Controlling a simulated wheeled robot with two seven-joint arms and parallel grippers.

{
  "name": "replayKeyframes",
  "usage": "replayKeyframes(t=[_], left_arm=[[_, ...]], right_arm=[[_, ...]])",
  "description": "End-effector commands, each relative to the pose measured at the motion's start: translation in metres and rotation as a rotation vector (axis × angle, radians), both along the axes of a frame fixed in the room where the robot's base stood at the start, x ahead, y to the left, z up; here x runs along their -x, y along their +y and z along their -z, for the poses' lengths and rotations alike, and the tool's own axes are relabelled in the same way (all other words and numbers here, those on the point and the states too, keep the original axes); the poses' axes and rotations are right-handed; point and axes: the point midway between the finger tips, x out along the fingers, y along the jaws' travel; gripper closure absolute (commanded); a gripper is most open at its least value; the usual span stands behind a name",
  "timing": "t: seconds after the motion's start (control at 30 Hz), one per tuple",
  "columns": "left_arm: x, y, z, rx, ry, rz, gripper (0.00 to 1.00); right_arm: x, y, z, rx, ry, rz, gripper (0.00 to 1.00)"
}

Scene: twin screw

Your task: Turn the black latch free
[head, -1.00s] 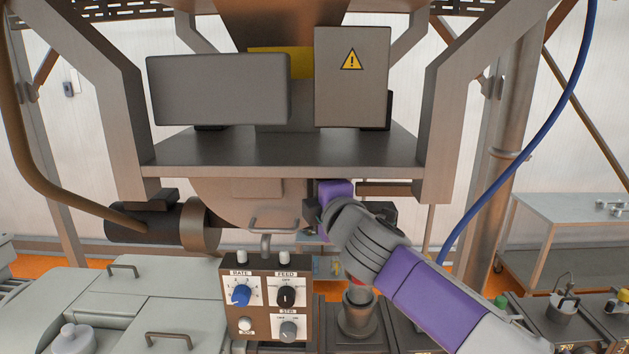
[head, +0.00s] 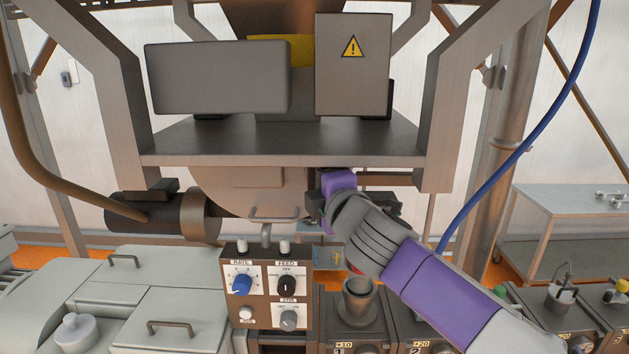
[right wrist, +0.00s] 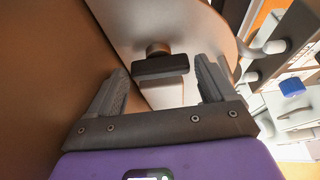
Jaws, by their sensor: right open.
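The black latch (right wrist: 158,68) shows in the right wrist view as a short dark bar on a round brownish knob, in front of a pale metal strip. My right gripper (right wrist: 163,80) is open, with one grey finger to the left of the latch and one to the right. The latch lies between and a little beyond the fingers, and neither finger visibly touches it. In the head view my right gripper (head: 314,207) is under the machine's shelf, beside the rounded hopper body (head: 245,190). The latch cannot be made out there. My left gripper is out of view.
A brown control box (head: 266,300) with knobs stands in front of the hopper. The metal shelf (head: 280,145) is above my right gripper. A brown panel (right wrist: 45,80) lies close on the left in the wrist view. A metal cup (head: 358,305) stands below my right arm.

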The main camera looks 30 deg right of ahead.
Motion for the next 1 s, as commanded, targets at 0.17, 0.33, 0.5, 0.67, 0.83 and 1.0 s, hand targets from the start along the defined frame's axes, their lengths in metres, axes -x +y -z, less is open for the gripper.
replayKeyframes(t=[0.17, 0.33, 0.5, 0.67, 0.83, 1.0], left_arm=[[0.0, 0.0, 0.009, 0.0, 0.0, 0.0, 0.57], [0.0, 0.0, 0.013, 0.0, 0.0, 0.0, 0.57], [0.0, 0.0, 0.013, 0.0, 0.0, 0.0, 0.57], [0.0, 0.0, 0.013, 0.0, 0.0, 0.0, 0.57], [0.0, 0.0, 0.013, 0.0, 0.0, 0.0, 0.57], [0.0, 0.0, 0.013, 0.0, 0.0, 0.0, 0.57]], right_arm=[[0.033, 0.004, 0.001, 0.0, -0.004, 0.0, 0.17], [0.054, 0.008, 0.001, 0.001, -0.002, 0.001, 0.17], [0.061, 0.01, 0.001, 0.002, 0.001, -0.001, 0.17], [0.061, 0.01, 0.0, 0.002, 0.001, 0.0, 0.17], [0.061, 0.01, 0.0, 0.002, 0.001, 0.0, 0.17], [0.061, 0.01, 0.0, 0.002, 0.001, 0.0, 0.17]])
